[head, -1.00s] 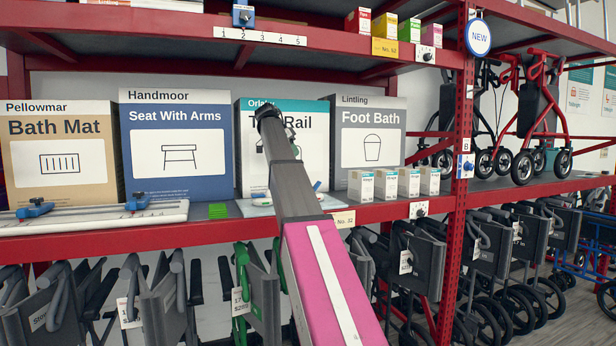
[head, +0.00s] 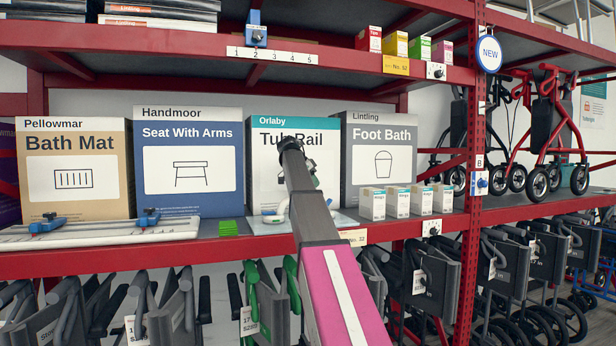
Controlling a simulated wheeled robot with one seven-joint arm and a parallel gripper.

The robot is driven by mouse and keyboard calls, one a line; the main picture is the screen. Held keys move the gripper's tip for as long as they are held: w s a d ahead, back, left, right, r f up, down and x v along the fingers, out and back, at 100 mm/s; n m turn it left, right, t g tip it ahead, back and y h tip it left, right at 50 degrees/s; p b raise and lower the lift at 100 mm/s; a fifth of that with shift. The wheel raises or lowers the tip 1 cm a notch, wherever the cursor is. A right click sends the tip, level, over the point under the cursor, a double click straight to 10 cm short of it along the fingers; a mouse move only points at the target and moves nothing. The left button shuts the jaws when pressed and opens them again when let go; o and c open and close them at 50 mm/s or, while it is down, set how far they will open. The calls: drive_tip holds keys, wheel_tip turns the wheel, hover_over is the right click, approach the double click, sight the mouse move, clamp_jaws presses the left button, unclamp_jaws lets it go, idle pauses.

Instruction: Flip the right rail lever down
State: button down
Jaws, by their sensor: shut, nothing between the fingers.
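A white rail board (head: 100,232) lies along the front of the middle shelf at the left. Two blue lever-like pieces sit on it, a left one (head: 50,222) and a right one (head: 148,217); both look raised above the board, but their exact tilt is too small to tell. A white looped piece (head: 282,212) lies on the shelf before the Tub Rail box, partly hidden by my arm. My arm reaches up from the lower right across that box, to the right of the board and apart from both blue pieces.
Boxes stand behind: Bath Mat (head: 75,196), Seat With Arms (head: 188,185), Tub Rail (head: 270,165) and Foot Bath (head: 385,172). Small cartons (head: 397,202) line the shelf right of my arm. A red post (head: 471,215) stands right.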

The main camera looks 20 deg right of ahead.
sight(329, 200)
drive_tip(key=x, duration=0.7)
drive_tip(key=shift+d+r, duration=0.3)
drive_tip(key=shift+d, duration=0.2)
drive_tip(key=shift+y, duration=0.3)
